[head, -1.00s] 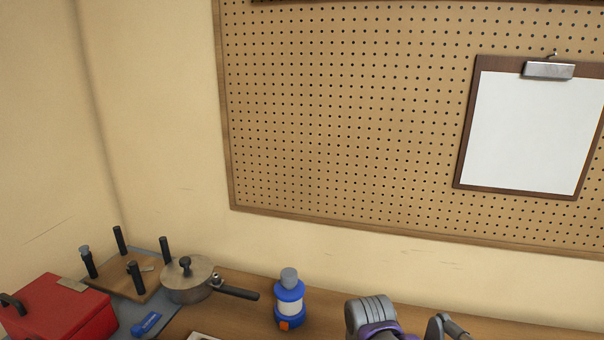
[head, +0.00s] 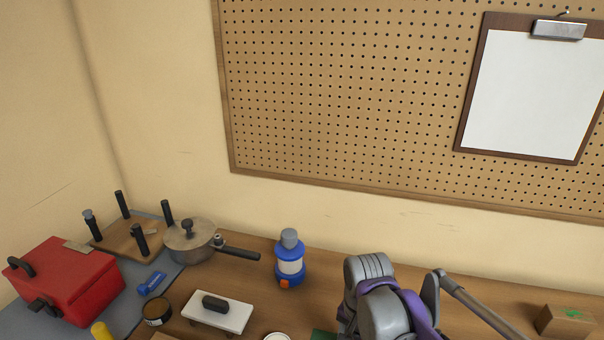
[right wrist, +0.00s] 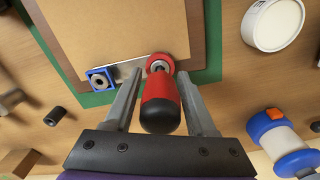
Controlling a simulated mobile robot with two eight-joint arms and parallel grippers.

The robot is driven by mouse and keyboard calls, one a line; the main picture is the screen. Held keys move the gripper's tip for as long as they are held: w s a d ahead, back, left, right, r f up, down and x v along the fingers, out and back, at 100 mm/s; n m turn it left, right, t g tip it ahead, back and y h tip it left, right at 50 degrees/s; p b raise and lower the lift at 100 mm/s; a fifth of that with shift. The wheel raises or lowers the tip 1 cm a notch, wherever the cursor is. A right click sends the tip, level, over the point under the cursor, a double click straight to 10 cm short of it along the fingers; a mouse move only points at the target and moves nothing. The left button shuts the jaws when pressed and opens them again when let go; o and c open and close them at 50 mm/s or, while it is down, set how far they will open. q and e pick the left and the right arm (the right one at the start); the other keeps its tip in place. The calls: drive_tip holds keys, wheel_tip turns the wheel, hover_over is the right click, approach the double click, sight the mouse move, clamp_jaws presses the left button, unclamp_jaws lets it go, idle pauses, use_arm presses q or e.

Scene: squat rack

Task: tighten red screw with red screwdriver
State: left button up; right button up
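The red screwdriver (right wrist: 160,100), with a black-ended handle, shows in the right wrist view, pointing away from the camera. My right gripper (right wrist: 158,80) has one finger on each side of its handle. Narrow gaps show near the black end, but I cannot tell whether the fingertips touch the handle. A round red piece (right wrist: 160,63) lies at the screwdriver's far end, at the edge of a tan board; the screw itself is hidden. My left gripper is in no view. The head view shows my right arm but not its fingers.
A blue square piece (right wrist: 101,79) sits by a metal strip on the tan board (right wrist: 120,30). Around it are a white round container (right wrist: 272,25) and a blue-and-white bottle (head: 290,262). A red toolbox (head: 65,280) and a pot (head: 190,240) stand further left.

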drive_tip(key=shift+o, duration=0.9)
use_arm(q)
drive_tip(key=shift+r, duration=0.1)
use_arm(e)
drive_tip(key=shift+r, duration=0.15)
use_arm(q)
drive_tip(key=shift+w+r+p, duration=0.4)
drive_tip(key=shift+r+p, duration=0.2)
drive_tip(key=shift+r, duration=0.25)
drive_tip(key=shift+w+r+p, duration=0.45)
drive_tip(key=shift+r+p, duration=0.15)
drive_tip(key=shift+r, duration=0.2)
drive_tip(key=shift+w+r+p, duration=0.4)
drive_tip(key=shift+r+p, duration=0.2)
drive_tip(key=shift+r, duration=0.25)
use_arm(e)
drive_tip(key=shift+w+r, duration=0.1)
drive_tip(key=shift+r, duration=3.35)
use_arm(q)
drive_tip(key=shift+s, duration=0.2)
use_arm(e)
drive_tip(key=shift+s+f, duration=0.1)
drive_tip(key=shift+s, duration=0.1)
